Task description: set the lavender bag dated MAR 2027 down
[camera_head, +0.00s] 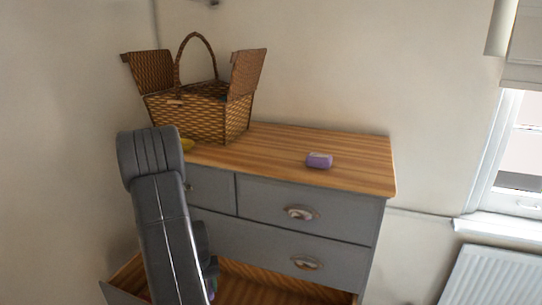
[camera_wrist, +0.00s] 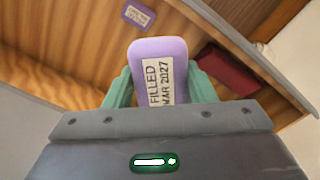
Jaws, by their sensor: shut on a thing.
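The lavender bag (camera_wrist: 160,62) is purple with a pale label reading "FILLED MAR 2027". My gripper (camera_wrist: 160,86) is shut on it, one greenish finger on each side. In the wrist view, the bag is in front of a wooden surface that looks like the open drawer's inside; whether it touches the wood I cannot tell. A second purple bag (camera_wrist: 140,16) with a label too small to read lies on the wood.
A dark red flat thing (camera_wrist: 228,71) lies at the right of the wooden surface. Bare wood lies left of the held bag.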

